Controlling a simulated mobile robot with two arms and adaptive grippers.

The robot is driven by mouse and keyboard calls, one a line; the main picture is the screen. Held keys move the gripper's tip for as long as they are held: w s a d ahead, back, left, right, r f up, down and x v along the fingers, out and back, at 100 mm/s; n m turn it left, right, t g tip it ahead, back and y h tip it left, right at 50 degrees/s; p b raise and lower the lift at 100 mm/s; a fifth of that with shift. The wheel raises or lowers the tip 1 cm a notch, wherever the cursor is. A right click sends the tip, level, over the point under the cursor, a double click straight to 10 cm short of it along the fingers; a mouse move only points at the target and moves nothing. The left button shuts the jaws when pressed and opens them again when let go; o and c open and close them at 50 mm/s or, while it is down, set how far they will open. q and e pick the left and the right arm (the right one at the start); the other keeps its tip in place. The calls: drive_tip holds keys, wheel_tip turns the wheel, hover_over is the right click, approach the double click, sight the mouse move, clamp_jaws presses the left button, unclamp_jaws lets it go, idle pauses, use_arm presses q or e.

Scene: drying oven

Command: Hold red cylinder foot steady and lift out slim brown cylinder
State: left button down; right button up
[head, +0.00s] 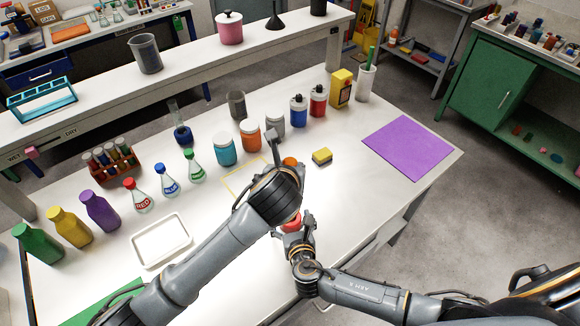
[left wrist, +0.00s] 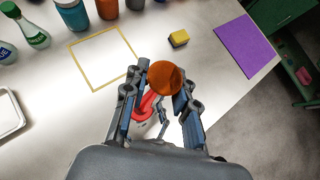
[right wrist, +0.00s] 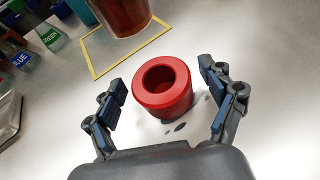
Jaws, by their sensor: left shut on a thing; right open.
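The red cylinder foot (right wrist: 176,104) stands upright on the table, its round top opening visible and empty. It also shows partly in the head view (head: 291,222) and the left wrist view (left wrist: 147,104). The slim brown cylinder (left wrist: 166,78) is in my left gripper (left wrist: 160,92), which is shut on it; in the right wrist view the brown cylinder (right wrist: 122,14) hangs beyond the foot, clear of it. My right gripper (right wrist: 165,92) is open, its fingers at either side of the red foot with gaps. In the head view my left arm hides much of this spot.
A yellow square outline (head: 228,187) lies on the table beyond the foot. A yellow sponge (head: 322,156) and a purple mat (head: 407,147) lie to the right. Several jars and flasks stand behind, and a white tray (head: 161,240) lies at left.

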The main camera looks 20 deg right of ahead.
drive_tip(key=v, duration=1.1)
drive_tip(key=shift+s+r, duration=0.15)
drive_tip(key=shift+s, duration=0.25)
